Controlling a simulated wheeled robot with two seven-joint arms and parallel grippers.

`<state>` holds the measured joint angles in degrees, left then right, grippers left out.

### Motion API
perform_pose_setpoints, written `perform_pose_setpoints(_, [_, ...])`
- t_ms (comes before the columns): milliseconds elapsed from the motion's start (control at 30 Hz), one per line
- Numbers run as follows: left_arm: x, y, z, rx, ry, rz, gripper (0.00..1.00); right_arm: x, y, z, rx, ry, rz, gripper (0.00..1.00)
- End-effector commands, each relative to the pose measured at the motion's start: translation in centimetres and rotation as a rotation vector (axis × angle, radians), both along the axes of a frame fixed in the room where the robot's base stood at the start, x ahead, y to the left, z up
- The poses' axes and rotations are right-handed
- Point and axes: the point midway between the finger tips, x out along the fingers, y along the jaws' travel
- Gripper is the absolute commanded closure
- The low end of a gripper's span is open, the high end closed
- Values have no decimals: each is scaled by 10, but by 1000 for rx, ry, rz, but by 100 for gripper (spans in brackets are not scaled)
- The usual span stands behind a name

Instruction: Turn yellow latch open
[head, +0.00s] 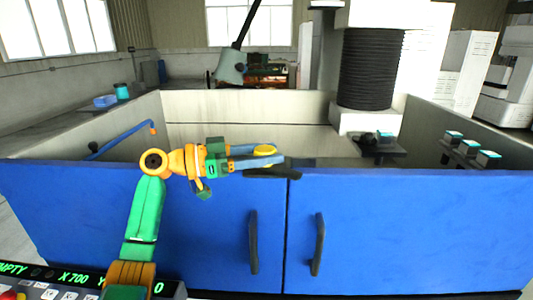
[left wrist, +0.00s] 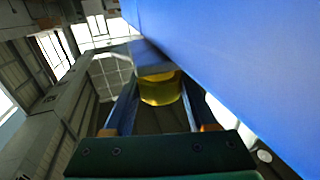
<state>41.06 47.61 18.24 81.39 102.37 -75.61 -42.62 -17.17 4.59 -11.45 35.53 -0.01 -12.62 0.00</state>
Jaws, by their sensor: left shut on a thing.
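The yellow latch (head: 265,149) is at the top edge of the blue double doors, close to the seam between them. A dark flat bar (head: 272,173) sits just below it on the door's top edge. My left gripper (head: 264,157) reaches in from the left and is shut on the yellow latch. In the left wrist view the yellow latch (left wrist: 160,90) stands between the two fingers of my left gripper (left wrist: 158,104), beside the blue door face. The fingers partly hide the latch in the head view. My right gripper is not in view.
The blue left door (head: 90,215) and right door (head: 420,230) appear closed, each with a dark vertical handle. Behind them is a pale walled enclosure with a black bellows column (head: 371,69). A control panel (head: 60,285) stands at the lower left.

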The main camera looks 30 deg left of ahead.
Motion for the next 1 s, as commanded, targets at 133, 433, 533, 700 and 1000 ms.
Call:
perform_pose_setpoints(133, [0,1,2,-1,-3,-20,100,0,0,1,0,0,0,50])
perform_pose_setpoints(433, [0,1,2,-1,-2,-26,100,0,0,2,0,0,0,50])
perform_pose_setpoints(533, [0,1,2,-1,-2,-26,100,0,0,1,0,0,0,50])
perform_pose_setpoints(700, [0,1,1,-1,-1,-26,13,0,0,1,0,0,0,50])
perform_pose_setpoints(1000, [-5,6,-2,0,-1,-24,13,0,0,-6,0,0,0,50])
